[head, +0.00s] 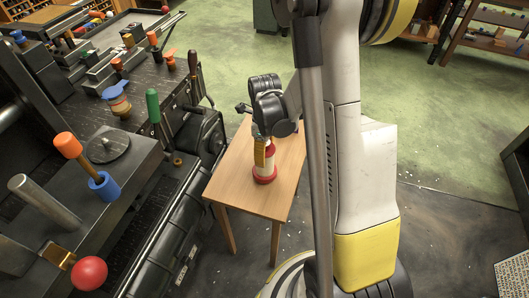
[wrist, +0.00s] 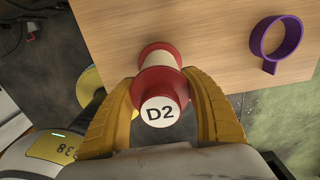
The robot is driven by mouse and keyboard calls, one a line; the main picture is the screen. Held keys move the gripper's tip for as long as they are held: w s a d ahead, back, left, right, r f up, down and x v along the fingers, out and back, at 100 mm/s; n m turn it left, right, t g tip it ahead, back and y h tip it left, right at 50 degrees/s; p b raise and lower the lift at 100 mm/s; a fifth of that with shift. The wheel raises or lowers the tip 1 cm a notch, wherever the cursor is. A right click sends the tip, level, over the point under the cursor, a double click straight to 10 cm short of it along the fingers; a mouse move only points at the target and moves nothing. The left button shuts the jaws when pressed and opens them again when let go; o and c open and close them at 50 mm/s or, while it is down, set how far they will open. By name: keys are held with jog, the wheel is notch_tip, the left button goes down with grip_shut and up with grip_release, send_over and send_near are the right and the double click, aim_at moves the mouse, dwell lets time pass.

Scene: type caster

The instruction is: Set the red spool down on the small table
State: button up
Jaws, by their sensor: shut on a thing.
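The red spool (head: 265,174) has red flanges and a pale middle. In the wrist view its near end (wrist: 158,110) carries a white label reading D2. My gripper (head: 262,152) is shut on it, with a yellow finger on each side; the gripper also shows in the wrist view (wrist: 163,95). The spool is upright over the small wooden table (head: 238,180), which also fills the top of the wrist view (wrist: 215,50). Its lower flange is at or just above the tabletop; I cannot tell whether it touches.
A purple ring-shaped thing with a short handle (wrist: 275,42) is on the small table, right of the spool in the wrist view.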

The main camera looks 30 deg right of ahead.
jog(key=shift+f+b, duration=0.6)
jog(key=shift+f, duration=0.05)
jog(key=o, duration=1.5)
jog(key=shift+r+p, duration=2.2)
jog(key=shift+r, duration=0.9)
jog(key=s+a+r+n+t, duration=0.3)
jog(key=s+a+r+n, duration=0.2)
jog(key=r+n, duration=0.4)
jog(key=s+a+r+n+t, duration=0.4)
jog(key=a+r+n, duration=0.4)
jog(key=n, duration=1.1)
jog(key=v, duration=0.3)
jog(key=shift+a, duration=0.25)
